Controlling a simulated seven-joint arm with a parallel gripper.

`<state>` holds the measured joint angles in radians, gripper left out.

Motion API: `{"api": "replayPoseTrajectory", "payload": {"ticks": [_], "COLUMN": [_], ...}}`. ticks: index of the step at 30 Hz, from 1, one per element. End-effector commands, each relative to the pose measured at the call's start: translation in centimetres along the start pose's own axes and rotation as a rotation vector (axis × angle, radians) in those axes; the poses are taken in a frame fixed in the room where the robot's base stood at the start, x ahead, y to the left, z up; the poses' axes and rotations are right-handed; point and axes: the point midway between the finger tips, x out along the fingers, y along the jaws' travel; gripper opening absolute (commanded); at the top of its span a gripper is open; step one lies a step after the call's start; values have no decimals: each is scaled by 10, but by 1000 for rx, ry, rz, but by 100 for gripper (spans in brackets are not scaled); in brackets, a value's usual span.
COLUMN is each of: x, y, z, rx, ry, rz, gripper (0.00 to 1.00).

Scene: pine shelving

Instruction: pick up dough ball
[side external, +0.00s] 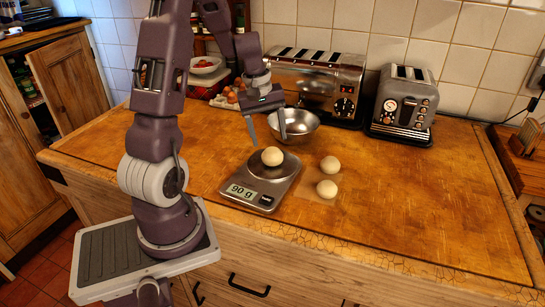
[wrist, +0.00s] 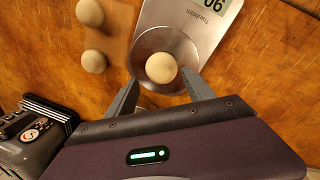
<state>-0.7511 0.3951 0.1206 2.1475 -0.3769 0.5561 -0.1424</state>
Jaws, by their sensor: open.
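A pale dough ball (side external: 272,156) rests on the round pan of a silver kitchen scale (side external: 285,183), whose display reads 90 g. In the wrist view the ball (wrist: 161,67) sits in the pan of the scale (wrist: 205,22). Two more dough balls, one farther back (side external: 330,164) and one nearer (side external: 327,188), lie on a thin sheet right of the scale. My gripper (side external: 269,141) is open and empty, above the ball on the scale. In the wrist view the fingertips of my gripper (wrist: 160,79) point toward either side of that ball.
A metal bowl (side external: 299,126) stands just behind the scale. A long toaster (side external: 318,86) and a smaller toaster (side external: 404,104) stand along the tiled wall. The wooden counter (side external: 430,195) is clear at the right.

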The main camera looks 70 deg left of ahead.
Motion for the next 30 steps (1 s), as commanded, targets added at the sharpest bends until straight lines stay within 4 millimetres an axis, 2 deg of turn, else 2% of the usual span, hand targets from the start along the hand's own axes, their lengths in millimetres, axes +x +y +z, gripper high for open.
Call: {"api": "replayPoseTrajectory", "payload": {"ticks": [9, 12, 19, 22, 30], "x": [53, 65, 68, 68, 67], "y": [-3, -3, -2, -2, -2], "z": [-6, -6, -6, -6, -6], "rx": [-2, 1, 3, 3, 4], "ry": [-8, -5, -3, -3, -3], "rz": [-3, -3, -1, -1, -1], "gripper": [61, 61, 61, 44, 44]}}
